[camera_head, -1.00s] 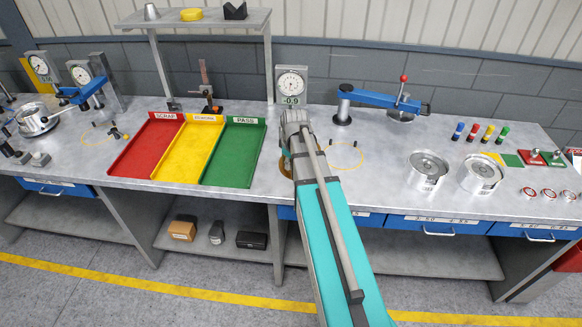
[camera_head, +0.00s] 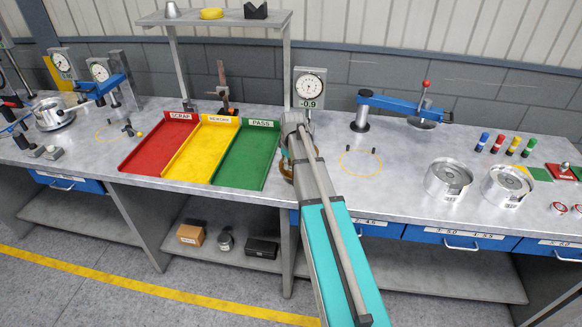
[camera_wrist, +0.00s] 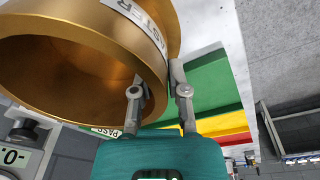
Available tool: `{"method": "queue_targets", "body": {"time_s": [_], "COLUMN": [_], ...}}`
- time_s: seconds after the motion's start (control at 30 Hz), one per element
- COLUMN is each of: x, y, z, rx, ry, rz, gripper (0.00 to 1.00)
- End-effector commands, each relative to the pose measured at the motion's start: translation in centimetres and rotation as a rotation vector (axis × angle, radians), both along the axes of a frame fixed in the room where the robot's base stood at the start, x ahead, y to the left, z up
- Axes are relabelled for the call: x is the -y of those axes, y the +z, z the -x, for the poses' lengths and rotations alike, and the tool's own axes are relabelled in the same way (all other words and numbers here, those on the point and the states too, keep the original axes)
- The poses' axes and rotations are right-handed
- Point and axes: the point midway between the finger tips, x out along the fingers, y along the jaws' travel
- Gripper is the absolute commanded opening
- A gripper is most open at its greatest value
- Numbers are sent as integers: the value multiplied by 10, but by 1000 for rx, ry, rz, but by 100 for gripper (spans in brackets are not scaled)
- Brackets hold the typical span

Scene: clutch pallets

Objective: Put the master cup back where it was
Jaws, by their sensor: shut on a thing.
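The master cup (camera_wrist: 70,70) is a gold, hollow round cup with a white label reading partly "STER". In the wrist view it fills the upper left, tilted in the picture, with its open mouth facing the camera. My gripper (camera_wrist: 158,82) is shut on its wall, one finger over the inside and the other outside. In the head view, only a gold sliver of the cup (camera_head: 285,168) shows beside my arm, near the bench's front edge and right of the green tray. My fingers are hidden there; whether the cup touches the bench cannot be told.
Red (camera_head: 158,146), yellow (camera_head: 202,150) and green (camera_head: 247,155) trays lie left of my arm. A dial gauge (camera_head: 309,88) stands behind it. A yellow ring with pegs (camera_head: 345,165) is on clear bench to the right. Two silver cups (camera_head: 447,180) (camera_head: 506,187) stand further right.

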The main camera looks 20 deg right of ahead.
Motion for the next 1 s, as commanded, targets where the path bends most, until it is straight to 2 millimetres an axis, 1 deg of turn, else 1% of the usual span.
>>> {"method": "queue_targets", "body": {"time_s": [0.03, 0.2, 0.73, 0.97, 1.0], "x": [0, -1, -1, -2, -2], "y": [-6, -11, -13, -25, -28], "z": [-4, -9, -11, -19, -18], "rx": [1, 1, 1, 1, 1], "ry": [1, 0, -1, -1, -1], "rz": [2, 2, 2, 2, 2], "gripper": [0, 0, 0, 0, 0]}}
